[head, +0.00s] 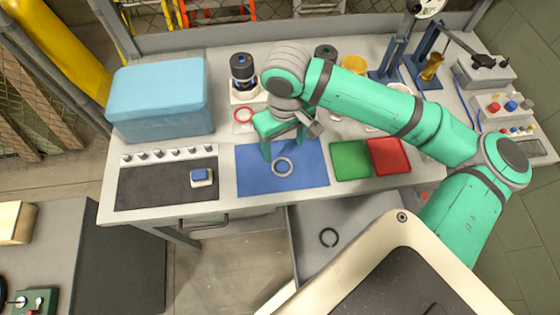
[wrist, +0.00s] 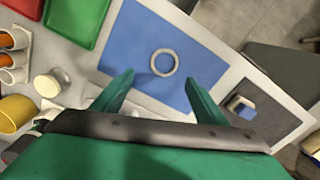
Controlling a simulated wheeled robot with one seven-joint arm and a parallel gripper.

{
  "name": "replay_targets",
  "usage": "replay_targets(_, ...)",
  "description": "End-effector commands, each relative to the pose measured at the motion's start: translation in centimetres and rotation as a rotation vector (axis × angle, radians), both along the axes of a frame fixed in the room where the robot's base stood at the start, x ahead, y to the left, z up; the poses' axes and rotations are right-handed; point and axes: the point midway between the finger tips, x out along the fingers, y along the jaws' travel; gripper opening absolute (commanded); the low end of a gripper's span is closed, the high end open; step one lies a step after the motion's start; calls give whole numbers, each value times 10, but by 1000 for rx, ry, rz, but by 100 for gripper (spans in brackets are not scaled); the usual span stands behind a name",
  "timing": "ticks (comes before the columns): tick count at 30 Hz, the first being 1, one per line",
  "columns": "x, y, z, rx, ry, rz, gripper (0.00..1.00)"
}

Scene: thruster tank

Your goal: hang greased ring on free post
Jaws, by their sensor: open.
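A pale grey ring (head: 274,168) lies flat on the blue mat (head: 315,178) on the bench. In the wrist view the ring (wrist: 153,62) shows beyond my fingertips, on the blue mat (wrist: 125,30). My gripper (head: 284,148) is open and empty above the mat's back part, apart from the ring. In the wrist view its fingers (wrist: 160,82) are spread wide. A red ring (head: 235,115) lies on a white pad behind, and a dark ring (head: 321,238) lies in the open drawer. I cannot tell which is greased. A row of small dark pegs or knobs (head: 158,154) stands on a white strip at left.
A black mat (head: 140,188) bears a small blue-and-white block (head: 201,177). A light blue case (head: 160,98) stands back left. Green (head: 350,160) and red (head: 400,155) trays sit right of the blue mat. The drawer (head: 365,208) stands open below the bench front.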

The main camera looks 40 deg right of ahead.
Motion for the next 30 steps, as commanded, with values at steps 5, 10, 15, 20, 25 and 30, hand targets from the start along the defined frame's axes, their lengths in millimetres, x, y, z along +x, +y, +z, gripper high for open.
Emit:
replay_targets(5, 0, 1, -20, 1, 1, 2, 67)
replay_targets(10, -1, 2, -29, 0, 0, 1, 67)
replay_targets(15, -6, 8, -52, 1, 1, -2, 67)
replay_targets(20, -6, 8, -70, 2, 0, -3, 67)
replay_targets(25, -6, 8, -75, 0, -1, -2, 67)
replay_targets(30, -6, 8, -75, 0, -1, -2, 67)
